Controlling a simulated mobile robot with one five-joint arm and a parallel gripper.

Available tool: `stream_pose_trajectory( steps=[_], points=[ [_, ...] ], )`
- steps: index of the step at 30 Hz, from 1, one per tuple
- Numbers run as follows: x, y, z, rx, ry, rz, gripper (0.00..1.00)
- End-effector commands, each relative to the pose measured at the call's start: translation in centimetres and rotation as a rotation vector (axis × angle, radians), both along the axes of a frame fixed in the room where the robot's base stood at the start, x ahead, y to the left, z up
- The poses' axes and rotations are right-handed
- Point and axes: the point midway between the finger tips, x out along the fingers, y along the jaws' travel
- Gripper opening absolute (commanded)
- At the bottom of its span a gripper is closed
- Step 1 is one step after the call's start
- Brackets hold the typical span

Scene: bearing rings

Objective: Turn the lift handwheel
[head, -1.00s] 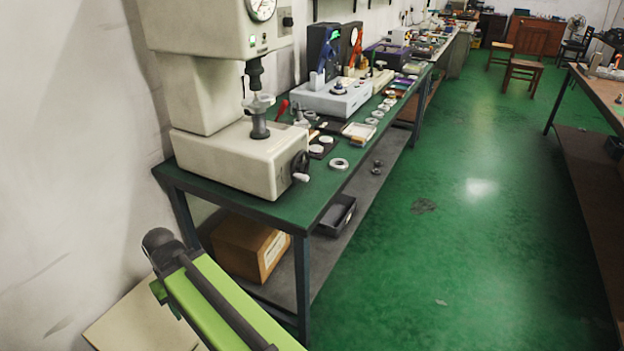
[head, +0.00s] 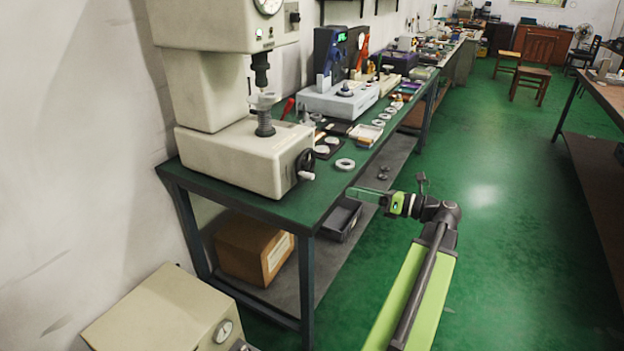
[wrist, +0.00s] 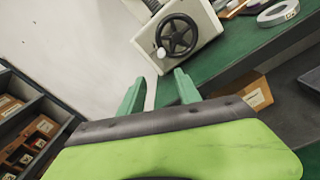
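The lift handwheel (head: 305,164) is a black spoked wheel with a pale crank knob, on the side of the cream testing machine (head: 235,160) on the green bench. In the wrist view the handwheel (wrist: 177,36) faces me at upper middle, with its white knob at the wheel's lower left. My gripper (head: 352,192) is to the right of the handwheel in the head view, apart from it, near the bench's front edge. In the wrist view my gripper (wrist: 159,90) shows two green fingers spread apart with nothing between them, below the handwheel.
A metal ring (head: 345,164) lies on the bench right of the handwheel. The bench's green top (head: 318,198) has its edge near my gripper. A cardboard box (head: 250,250) and a dark tray (head: 341,217) sit on the lower shelf.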

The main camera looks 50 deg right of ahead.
Motion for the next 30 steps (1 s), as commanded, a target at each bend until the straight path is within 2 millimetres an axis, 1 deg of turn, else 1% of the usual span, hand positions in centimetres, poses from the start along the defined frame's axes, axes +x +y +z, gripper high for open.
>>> stream_pose_trajectory(
  steps=[1, 4, 8, 10, 14, 24, 27, 30],
  points=[
    [-1.0, -0.7, 0.2, 0.017, -0.008, -0.019, 0.4],
    [-1.6, -1.2, 0.5, 0.031, -0.015, -0.031, 0.4],
    [-1.2, -1.0, 0.5, 0.03, -0.014, -0.03, 0.4],
    [-0.3, -0.7, 0.5, 0.03, -0.013, -0.028, 0.4],
    [2.4, 0.1, 0.4, 0.029, -0.014, -0.026, 0.4],
    [10.7, 2.4, 0.4, 0.029, -0.012, -0.027, 0.4],
    [12.6, 2.9, 0.4, 0.027, -0.012, -0.027, 0.4],
    [14.1, 3.3, 0.4, 0.028, -0.013, -0.029, 0.4]
  ],
)
